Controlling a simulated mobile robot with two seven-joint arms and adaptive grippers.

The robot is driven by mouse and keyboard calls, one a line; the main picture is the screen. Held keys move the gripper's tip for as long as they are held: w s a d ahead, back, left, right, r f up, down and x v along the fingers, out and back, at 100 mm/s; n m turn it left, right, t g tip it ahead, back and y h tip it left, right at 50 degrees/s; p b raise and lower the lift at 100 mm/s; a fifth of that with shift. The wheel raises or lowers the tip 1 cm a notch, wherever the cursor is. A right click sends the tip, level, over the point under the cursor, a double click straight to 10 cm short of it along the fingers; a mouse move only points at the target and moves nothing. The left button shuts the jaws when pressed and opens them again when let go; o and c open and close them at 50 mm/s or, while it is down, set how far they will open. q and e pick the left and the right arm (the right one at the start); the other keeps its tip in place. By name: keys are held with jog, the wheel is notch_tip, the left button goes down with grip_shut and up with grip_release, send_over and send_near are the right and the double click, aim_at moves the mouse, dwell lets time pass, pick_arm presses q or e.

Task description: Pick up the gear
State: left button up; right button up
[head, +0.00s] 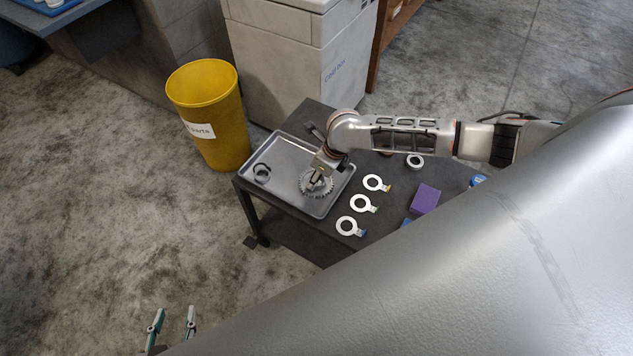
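The grey toothed gear (327,191) lies in the right part of a shallow metal tray (287,147) on a dark cart. My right arm comes in from the right, and its gripper (316,184) points down at the gear's middle. The fingertips overlap the gear in the picture and are too small to tell whether they grip it. My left gripper (175,318) is at the bottom left edge, over the floor and far from the gear. Its two teal-and-grey fingers are apart with nothing between them.
A dark ring (261,173) lies in the tray's left part. Several flat tagged rings (363,204), a purple block (425,199) and a small metal ring (415,162) are on the cart. A yellow bin (221,130) and a pale cabinet (292,67) stand behind it.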

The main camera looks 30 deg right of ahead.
jog(key=shift+s+d+f, duration=0.1)
jog(key=shift+s+f, duration=0.05)
jog(key=shift+f, duration=0.05)
grip_shut()
